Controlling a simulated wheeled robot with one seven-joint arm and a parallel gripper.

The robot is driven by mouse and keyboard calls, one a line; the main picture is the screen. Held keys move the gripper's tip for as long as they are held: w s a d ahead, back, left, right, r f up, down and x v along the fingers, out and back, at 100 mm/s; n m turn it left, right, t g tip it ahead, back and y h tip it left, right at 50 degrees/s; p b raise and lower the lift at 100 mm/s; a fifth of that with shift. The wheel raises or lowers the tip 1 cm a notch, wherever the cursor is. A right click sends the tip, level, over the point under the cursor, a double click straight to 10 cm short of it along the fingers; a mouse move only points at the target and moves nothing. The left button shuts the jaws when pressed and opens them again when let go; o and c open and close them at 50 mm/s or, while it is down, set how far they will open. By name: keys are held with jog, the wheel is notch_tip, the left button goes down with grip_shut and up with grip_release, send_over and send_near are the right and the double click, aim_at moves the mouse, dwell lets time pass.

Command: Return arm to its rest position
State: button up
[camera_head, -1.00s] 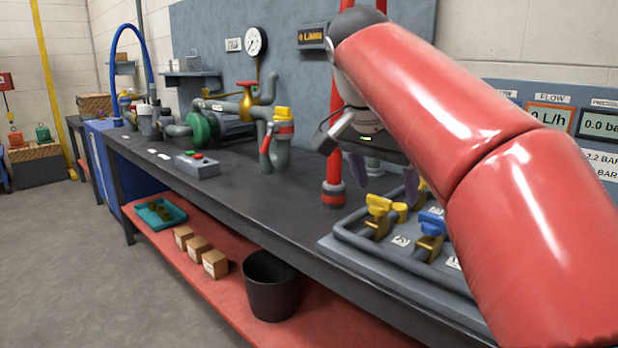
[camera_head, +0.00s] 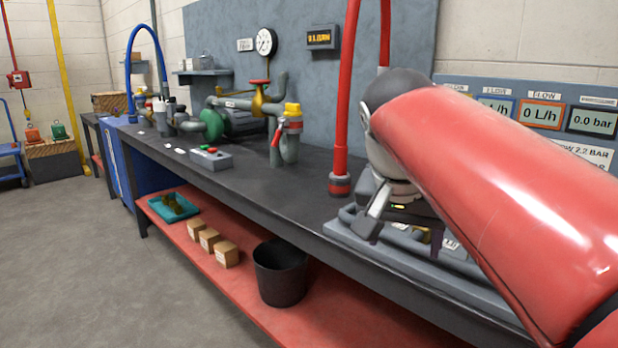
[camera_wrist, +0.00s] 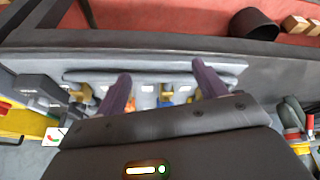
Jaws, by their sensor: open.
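My arm, red with a grey and white wrist, reaches in from the right in the head view. My gripper (camera_wrist: 160,76) is open, with two purple fingers apart and nothing seen between them. In the head view its fingers are mostly hidden behind my arm. It is above the grey valve tray (camera_head: 352,243) at the bench's front edge. The tray's rim also shows in the wrist view (camera_wrist: 222,67), with small yellow and blue valves partly hidden behind the fingers.
A red vertical pipe (camera_head: 342,110) stands on the bench (camera_head: 200,165) just left of my wrist. Pipework with a green pump (camera_head: 212,124) is farther left. A meter panel (camera_head: 470,84) is behind my arm. A black bin (camera_head: 281,275) stands on the red lower shelf. The floor at left is clear.

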jog(key=s+d+f+n+t+y, duration=0.1)
jog(key=s+f+n, duration=0.1)
jog(key=s+f, duration=0.4)
jog(key=s+d+f+n+y, duration=0.1)
jog(key=s+f+n, duration=0.2)
jog(key=f, duration=1)
jog(key=s, duration=0.3)
jog(key=shift+s+f+t+y, duration=0.15)
jog(key=shift+s+t+y, duration=0.15)
jog(key=shift+t, duration=0.1)
